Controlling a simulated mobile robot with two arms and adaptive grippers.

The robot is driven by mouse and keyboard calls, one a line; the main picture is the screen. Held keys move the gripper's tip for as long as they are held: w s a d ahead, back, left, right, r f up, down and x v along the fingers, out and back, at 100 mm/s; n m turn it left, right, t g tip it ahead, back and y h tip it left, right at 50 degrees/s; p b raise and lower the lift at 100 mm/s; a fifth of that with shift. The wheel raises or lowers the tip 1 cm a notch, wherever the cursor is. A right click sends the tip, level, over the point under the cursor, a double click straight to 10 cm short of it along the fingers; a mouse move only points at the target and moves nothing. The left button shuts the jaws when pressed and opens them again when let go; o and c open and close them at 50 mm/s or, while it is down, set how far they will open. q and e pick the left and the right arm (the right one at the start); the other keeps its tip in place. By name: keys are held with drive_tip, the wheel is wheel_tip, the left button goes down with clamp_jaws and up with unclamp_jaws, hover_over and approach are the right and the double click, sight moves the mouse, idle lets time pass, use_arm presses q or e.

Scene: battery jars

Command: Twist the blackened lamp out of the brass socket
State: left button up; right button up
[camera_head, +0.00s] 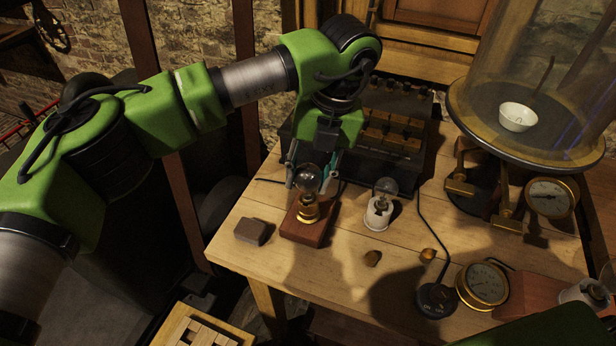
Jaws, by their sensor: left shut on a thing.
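The blackened lamp (307,182) is a greyish glass bulb standing upright in the brass socket (307,211). The socket sits on a reddish wooden block (299,231) near the table's left side. My left gripper (311,178) comes down from above, its fingers on either side of the bulb, and is shut on it. The lamp still stands at the socket; how far its base is screwed in cannot be seen. A second, clear lamp (385,188) stands in a white holder (378,214) to the right. My right gripper is out of view.
A small dark block (253,231) lies left of the socket. A dark box with brass parts (390,130) stands behind. A glass bell jar (540,75) and gauges (482,284) are at the right. The front middle of the table (330,270) is mostly clear.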

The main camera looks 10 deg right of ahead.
use_arm(q)
drive_tip(key=shift+n, duration=0.7)
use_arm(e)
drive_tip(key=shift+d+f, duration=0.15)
use_arm(q)
drive_tip(key=shift+r, duration=0.25)
drive_tip(key=shift+r+p, duration=0.45)
drive_tip(key=shift+r, duration=0.5)
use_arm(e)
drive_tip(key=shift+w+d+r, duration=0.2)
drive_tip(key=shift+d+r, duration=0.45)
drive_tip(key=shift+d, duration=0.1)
